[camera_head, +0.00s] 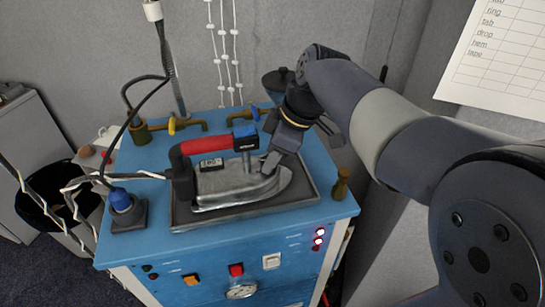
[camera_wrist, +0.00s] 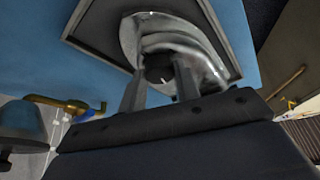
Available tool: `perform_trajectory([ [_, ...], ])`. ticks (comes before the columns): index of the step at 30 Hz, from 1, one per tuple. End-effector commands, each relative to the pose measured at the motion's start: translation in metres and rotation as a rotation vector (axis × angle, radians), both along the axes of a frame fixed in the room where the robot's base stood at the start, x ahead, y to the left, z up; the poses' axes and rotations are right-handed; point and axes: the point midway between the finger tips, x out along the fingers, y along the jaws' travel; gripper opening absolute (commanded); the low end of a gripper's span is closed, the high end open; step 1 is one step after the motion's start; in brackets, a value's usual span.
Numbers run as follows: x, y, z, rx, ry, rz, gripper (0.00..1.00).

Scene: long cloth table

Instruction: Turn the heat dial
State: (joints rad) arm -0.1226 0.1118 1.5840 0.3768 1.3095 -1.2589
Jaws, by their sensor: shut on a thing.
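A steam iron (camera_head: 235,190) with a red handle (camera_head: 205,144) and a grey metal body lies on a dark rest tray (camera_head: 188,219) on a blue station. My gripper (camera_head: 270,166) reaches down from the upper right to the iron's upper side, just right of the handle's blue front end. In the wrist view, the two fingers of my gripper (camera_wrist: 160,85) stand on either side of a small dark round dial (camera_wrist: 159,74) with a pale mark, on the iron's body (camera_wrist: 190,45). My gripper is shut on this dial. In the head view, the gripper hides the dial.
Brass pipes with a yellow valve (camera_head: 172,126) stand at the back of the station. A blue-capped fitting (camera_head: 121,200) is at left, a brass post (camera_head: 341,184) at right. Cables hang at left.

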Motion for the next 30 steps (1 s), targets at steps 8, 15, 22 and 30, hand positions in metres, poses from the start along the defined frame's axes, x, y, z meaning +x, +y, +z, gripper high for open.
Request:
perform_trajectory([
  [8,-0.0029,0.0014,-0.0002,-0.001,-0.002,-0.252,0.08],
  [15,-0.0043,0.0026,0.0004,0.000,-0.001,-0.438,0.08],
  [22,-0.0047,0.0029,0.0006,-0.001,-0.001,-0.558,0.08],
  [30,-0.0049,0.0033,0.0004,-0.001,-0.001,-0.619,0.08],
])
